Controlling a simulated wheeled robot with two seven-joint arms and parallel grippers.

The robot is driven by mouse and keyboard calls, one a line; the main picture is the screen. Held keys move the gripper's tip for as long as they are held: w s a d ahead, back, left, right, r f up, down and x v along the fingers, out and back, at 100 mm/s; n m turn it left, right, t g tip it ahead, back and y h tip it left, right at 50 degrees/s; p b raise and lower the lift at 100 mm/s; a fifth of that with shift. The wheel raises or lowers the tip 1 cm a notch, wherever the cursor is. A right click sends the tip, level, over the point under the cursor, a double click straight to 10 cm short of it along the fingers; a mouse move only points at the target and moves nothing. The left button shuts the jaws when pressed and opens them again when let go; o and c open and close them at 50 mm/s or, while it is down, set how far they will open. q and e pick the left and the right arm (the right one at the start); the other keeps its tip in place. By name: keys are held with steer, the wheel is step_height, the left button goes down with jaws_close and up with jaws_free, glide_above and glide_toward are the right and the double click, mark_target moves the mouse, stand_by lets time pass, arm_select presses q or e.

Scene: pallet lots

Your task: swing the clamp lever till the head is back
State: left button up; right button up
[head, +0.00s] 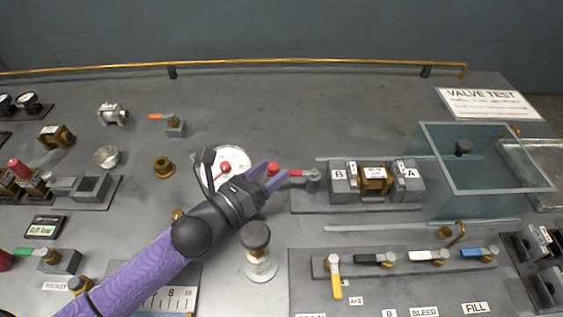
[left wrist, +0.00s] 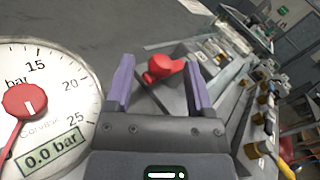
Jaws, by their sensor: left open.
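The clamp lever is a short grey arm with a red knob (head: 273,169), joined to a grey pivot at the left end of the clamp. In the left wrist view the red knob (left wrist: 164,68) shows between the two purple fingers. My left gripper (head: 268,176) is open around or just short of the knob; I cannot tell if a finger touches it. The clamp holds a brass valve body (head: 375,184) between block B (head: 341,184) and block A (head: 410,182). The head appears up against the valve. My right gripper is not in view.
A round pressure gauge (left wrist: 38,110) reading 0.0 bar lies close beside my left gripper. A dark-capped post (head: 257,250) stands just below it. A row of lever valves (head: 405,262) lies in front of the clamp, and a glass tank (head: 485,185) stands right.

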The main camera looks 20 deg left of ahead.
mark_target(293, 170)
arm_select(q)
steer(key=shift+x, duration=1.65)
jaws_close()
